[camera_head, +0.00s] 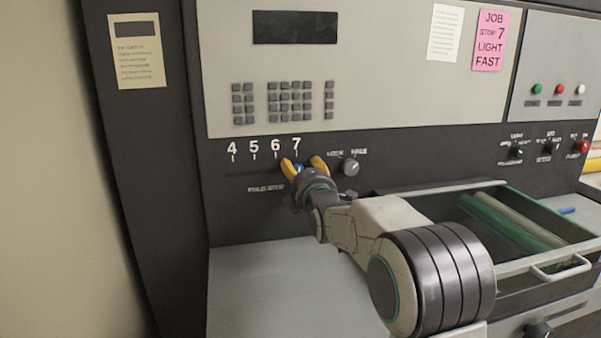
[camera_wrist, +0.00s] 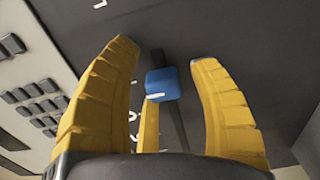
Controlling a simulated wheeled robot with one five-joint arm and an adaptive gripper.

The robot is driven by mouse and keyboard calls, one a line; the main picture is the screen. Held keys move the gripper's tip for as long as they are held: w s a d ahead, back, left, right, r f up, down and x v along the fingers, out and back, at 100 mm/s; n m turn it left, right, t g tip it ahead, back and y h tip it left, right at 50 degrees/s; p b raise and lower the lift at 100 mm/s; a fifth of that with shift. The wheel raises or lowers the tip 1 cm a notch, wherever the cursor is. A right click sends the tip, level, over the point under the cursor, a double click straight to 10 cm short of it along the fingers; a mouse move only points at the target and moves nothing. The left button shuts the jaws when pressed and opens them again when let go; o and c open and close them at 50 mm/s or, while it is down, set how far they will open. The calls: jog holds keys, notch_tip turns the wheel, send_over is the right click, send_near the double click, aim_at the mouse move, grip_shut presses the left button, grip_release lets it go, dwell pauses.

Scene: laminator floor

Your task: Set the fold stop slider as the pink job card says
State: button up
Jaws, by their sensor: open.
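The pink job card (camera_head: 490,40) at the top right reads JOB, STOP 7, LIGHT, FAST. The fold stop scale (camera_head: 265,147) is numbered 4 to 7 on the dark panel. The blue slider knob (camera_head: 299,169) sits beneath the 7 end, partly hidden by my gripper; its exact alignment with the mark is unclear. My gripper (camera_head: 302,162) is open around the knob. In the wrist view, the blue knob (camera_wrist: 163,84) with a white line sits on its dark track between my yellow fingers (camera_wrist: 164,54), with gaps on both sides.
A grey rotary knob (camera_head: 351,166) is close right of my gripper. A keypad (camera_head: 284,101) is above the scale. An open drawer (camera_head: 500,268) with green rolls juts out at right. Small switches (camera_head: 517,151) and a red knob (camera_head: 583,147) are farther right.

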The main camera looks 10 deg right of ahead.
jog(key=s, duration=1.2)
dwell(0.3)
